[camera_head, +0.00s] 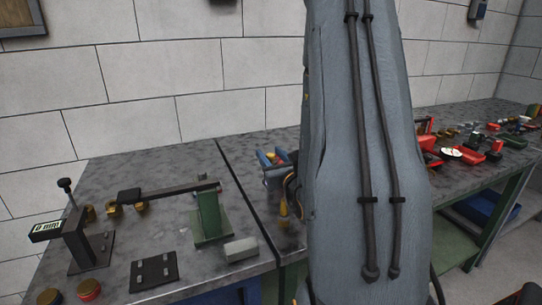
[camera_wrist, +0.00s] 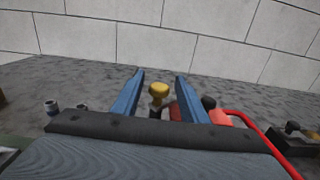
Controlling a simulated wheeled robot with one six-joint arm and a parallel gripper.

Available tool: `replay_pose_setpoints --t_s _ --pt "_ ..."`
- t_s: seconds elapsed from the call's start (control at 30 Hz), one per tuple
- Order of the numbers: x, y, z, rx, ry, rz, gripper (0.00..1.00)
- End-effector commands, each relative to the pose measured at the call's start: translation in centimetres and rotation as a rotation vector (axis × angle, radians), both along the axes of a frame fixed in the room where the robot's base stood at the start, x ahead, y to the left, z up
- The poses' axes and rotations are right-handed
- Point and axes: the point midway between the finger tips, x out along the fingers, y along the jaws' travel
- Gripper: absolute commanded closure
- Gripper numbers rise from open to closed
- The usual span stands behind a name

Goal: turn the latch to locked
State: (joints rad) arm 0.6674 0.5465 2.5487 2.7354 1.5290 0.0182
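My gripper (camera_wrist: 159,76) shows in the wrist view as two blue fingers standing apart, with a gap between them. A yellow knob on a dark stem (camera_wrist: 158,90) appears in that gap, beyond the fingers, and I see no finger touching it. A red part (camera_wrist: 175,112) and a dark round knob (camera_wrist: 208,102) show beside the right finger, partly hidden by it. In the head view my gripper (camera_head: 276,158) is over the bench, largely hidden behind my grey arm. I cannot tell for certain which part is the latch, or its position.
The grey bench (camera_head: 150,190) runs along a block wall. At its left are a black stand with a display (camera_head: 80,235), a green post (camera_head: 210,215) under a dark bar, a black plate (camera_head: 154,272) and a grey block (camera_head: 241,249). Red parts (camera_head: 468,155) crowd the right.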

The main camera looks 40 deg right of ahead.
Motion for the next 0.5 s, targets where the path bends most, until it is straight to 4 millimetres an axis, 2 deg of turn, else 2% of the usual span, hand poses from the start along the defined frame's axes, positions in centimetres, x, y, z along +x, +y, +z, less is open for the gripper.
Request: replay_pose_setpoints --t_s 0.17,0.5 --pt "-0.5 0.1 0.1 0.003 0.002 0.000 0.60" --pt "-3.1 0.8 0.2 0.003 0.004 -0.001 0.60"
